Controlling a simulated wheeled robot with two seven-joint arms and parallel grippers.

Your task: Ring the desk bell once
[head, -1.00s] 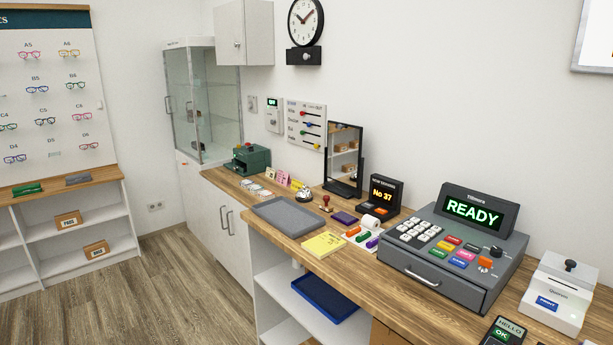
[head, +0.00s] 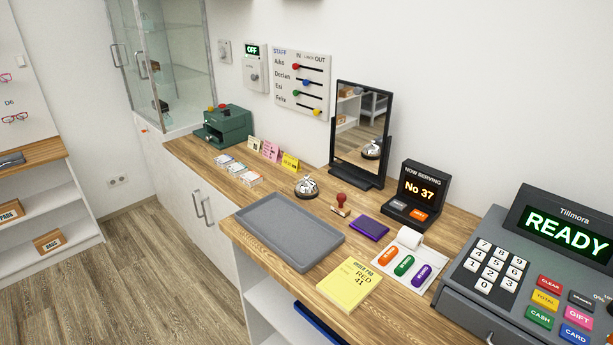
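The desk bell (head: 306,187), a small silver dome on a dark base, stands on the wooden counter (head: 243,232) in the head view. It sits behind the grey tray and to the left of the red-handled stamp. Its reflection shows in the mirror. Neither of my grippers is in view, and nothing touches the bell.
A grey tray (head: 289,230) lies in front of the bell. A black-framed mirror (head: 361,135) stands behind it, with a stamp (head: 341,205), purple pad (head: 370,228) and number display (head: 417,193) to the right. Small cards (head: 290,163) stand to its left. A cash register (head: 530,270) fills the right.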

